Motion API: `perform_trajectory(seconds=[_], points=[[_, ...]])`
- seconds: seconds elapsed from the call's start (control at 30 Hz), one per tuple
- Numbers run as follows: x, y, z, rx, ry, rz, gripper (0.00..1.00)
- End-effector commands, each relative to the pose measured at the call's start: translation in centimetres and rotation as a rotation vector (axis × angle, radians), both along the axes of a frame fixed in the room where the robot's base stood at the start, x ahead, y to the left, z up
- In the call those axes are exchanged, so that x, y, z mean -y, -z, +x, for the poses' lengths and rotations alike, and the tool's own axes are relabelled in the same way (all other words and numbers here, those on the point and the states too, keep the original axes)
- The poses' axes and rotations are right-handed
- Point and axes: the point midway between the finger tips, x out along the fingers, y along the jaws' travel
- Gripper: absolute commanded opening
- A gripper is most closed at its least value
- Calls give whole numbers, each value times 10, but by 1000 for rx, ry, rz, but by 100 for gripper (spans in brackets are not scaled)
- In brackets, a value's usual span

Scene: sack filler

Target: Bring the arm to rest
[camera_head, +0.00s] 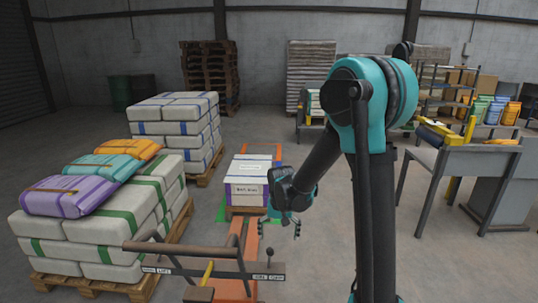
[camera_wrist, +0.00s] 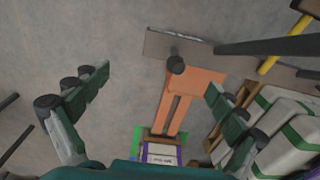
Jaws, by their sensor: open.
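My teal and black arm (camera_head: 360,110) rises at the right of centre in the head view and bends over, with its forearm reaching down to the left. My gripper (camera_head: 291,230) hangs at its end with the fingers pointing down, in front of the white and purple sack stack (camera_head: 246,188). In the wrist view my gripper (camera_wrist: 158,80) has its two green fingers spread wide. It is empty, and floor and the orange rail (camera_wrist: 183,100) show between and beyond the fingers.
A lever bar (camera_head: 205,270) with a black knob stands in front, below and left of my gripper. Sacks on a pallet (camera_head: 95,240) stand left, with purple, teal and orange sacks on top. A grey bench (camera_head: 455,165) stands right. Floor between my arm and the bench is clear.

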Motion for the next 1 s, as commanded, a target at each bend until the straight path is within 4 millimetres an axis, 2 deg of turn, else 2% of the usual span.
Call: perform_trajectory(seconds=[0.03,0.2,0.5,0.73,0.9,1.0], points=[[16,-8,-11,17,4,5,97],[60,-28,-44,87,-1,18,97],[124,-40,-114,213,-10,14,97],[154,-33,-160,293,-18,-6,97],[162,-28,-176,323,-22,-17,97],[164,-27,-178,328,-25,-19,97]])
